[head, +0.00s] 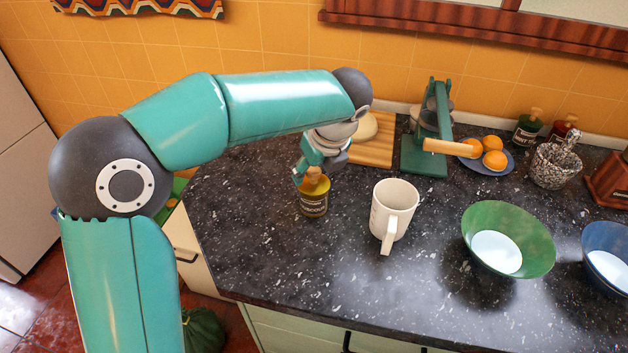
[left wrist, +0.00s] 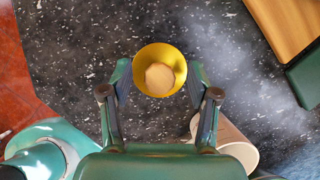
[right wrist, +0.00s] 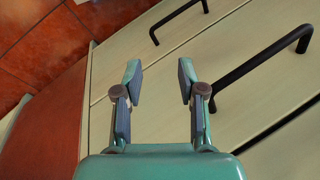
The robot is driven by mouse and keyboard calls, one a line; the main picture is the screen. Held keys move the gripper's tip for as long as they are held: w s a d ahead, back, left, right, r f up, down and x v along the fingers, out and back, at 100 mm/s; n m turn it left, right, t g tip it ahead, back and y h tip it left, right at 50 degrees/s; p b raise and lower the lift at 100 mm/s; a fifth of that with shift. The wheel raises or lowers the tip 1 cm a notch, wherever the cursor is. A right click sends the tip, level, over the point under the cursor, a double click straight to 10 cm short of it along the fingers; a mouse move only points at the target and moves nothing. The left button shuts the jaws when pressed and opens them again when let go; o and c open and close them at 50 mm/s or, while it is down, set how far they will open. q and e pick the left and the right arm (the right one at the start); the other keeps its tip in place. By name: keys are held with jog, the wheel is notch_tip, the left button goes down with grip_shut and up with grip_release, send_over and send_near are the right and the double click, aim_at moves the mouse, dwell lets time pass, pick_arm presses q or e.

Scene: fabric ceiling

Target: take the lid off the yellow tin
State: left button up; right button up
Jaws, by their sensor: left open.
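The yellow tin (head: 313,204) stands upright on the dark speckled counter, left of the white mug, with a dark label on its front. In the head view this gripper (head: 313,172) partly hides the lid. My right gripper (right wrist: 159,80) is open and empty in front of pale drawers.
A white mug (head: 394,207) stands close to the right of the tin. A green bowl (head: 535,240) and a blue bowl (head: 610,242) are farther right. Behind are a wooden board (head: 374,152), a green press (head: 425,160) and a plate of oranges (head: 493,160). Counter left of the tin is clear.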

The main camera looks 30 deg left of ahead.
aim_at(314, 170)
pick_arm(q)
jog(key=shift+a+f, duration=0.1)
jog(key=shift+f, duration=0.15)
jog(key=c, duration=1)
jog(key=shift+r, duration=0.1)
notch_tip(314, 170, up, 20)
jog(key=p, duration=0.5)
